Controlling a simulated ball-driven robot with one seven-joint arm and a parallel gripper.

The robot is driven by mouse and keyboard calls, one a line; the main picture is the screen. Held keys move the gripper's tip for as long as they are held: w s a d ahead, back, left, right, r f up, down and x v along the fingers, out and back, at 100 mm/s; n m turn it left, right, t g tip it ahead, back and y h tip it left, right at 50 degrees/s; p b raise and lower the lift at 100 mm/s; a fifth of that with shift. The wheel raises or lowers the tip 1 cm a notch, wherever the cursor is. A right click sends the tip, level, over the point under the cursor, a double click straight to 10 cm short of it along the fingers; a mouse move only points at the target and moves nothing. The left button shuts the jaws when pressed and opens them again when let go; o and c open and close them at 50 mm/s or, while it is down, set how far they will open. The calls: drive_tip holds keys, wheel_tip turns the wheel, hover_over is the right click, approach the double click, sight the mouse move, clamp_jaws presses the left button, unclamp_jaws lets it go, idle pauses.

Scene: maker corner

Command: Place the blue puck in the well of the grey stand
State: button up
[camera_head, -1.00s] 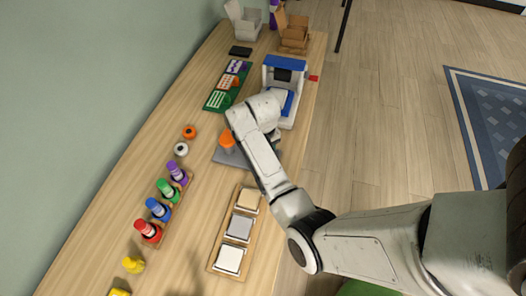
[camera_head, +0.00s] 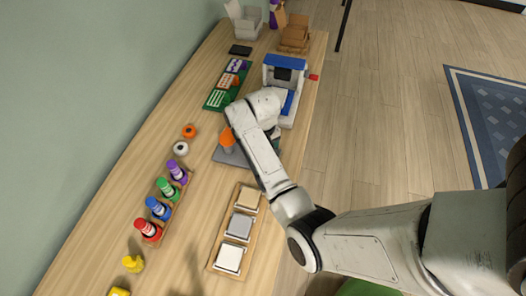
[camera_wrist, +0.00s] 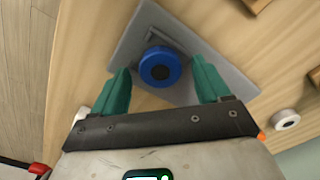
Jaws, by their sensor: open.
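The blue puck (camera_wrist: 160,67) shows in the wrist view with a dark round centre, over the grey stand (camera_wrist: 128,45). A raised grey part of the stand shows just behind it. I cannot tell whether the puck rests in the well, which is covered from sight. My gripper (camera_wrist: 160,72) is open, with one teal finger on each side of the puck and visible gaps between. In the head view the stand's flat plate (camera_head: 226,157) lies on the bench, partly behind my arm. The puck is hidden there.
White (camera_head: 181,148) and orange (camera_head: 189,131) spools lie left of the stand. A rack of coloured bottles (camera_head: 151,237) and a wooden tray with square tiles (camera_head: 220,258) are nearer. A blue-and-white machine (camera_head: 285,63) stands beyond. Bare bench lies between rack and tray.

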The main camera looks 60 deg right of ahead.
wheel_tip(320, 180, up, 10)
drive_tip(key=s+a+f+n+p, duration=0.1)
drive_tip(key=s+a+f+n, duration=0.1)
drive_tip(key=s+a, duration=0.4)
drive_tip(key=s+a+f+n+t, duration=0.1)
drive_tip(key=s+a, duration=0.6)
drive_tip(key=s, duration=0.7)
drive_tip(key=shift+f+n+p, duration=0.35)
drive_tip(key=shift+f+n, duration=0.1)
drive_tip(key=shift+n, duration=0.15)
